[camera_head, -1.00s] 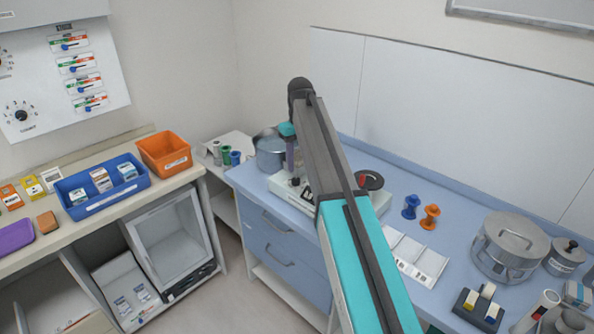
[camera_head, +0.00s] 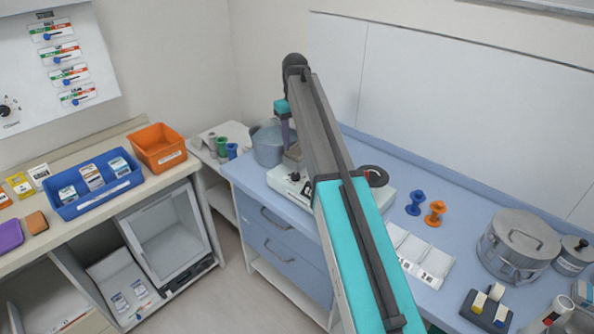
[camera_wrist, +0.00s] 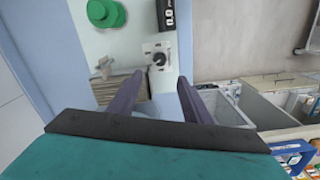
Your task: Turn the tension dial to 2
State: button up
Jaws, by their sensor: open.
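A white machine (camera_head: 290,187) stands on the blue counter, mostly hidden by my arm in the head view. In the wrist view its white top (camera_wrist: 115,48) carries a small dark round dial (camera_wrist: 160,58) on a pale square plate; the setting is too small to read. My gripper (camera_wrist: 161,84) is open and empty, its two purple fingers apart. In the wrist view the dial lies just beyond the fingertips, between their lines; contact does not show. In the head view my gripper (camera_head: 287,143) points down over the machine's left end.
On the machine are a green knob (camera_wrist: 105,13), a black display (camera_wrist: 168,15) and a small lever (camera_wrist: 105,66). A metal pot (camera_head: 268,147) stands close at the left. Blue (camera_head: 415,203) and orange (camera_head: 435,213) spools and a lidded pot (camera_head: 518,247) stand to the right.

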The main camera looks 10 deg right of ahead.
aim_at(296, 174)
jog(key=shift+f+p, duration=2.55)
jog(key=shift+f, duration=4.15)
jog(key=shift+c, duration=0.6)
jog(key=c, duration=1)
jog(key=shift+o, duration=0.2)
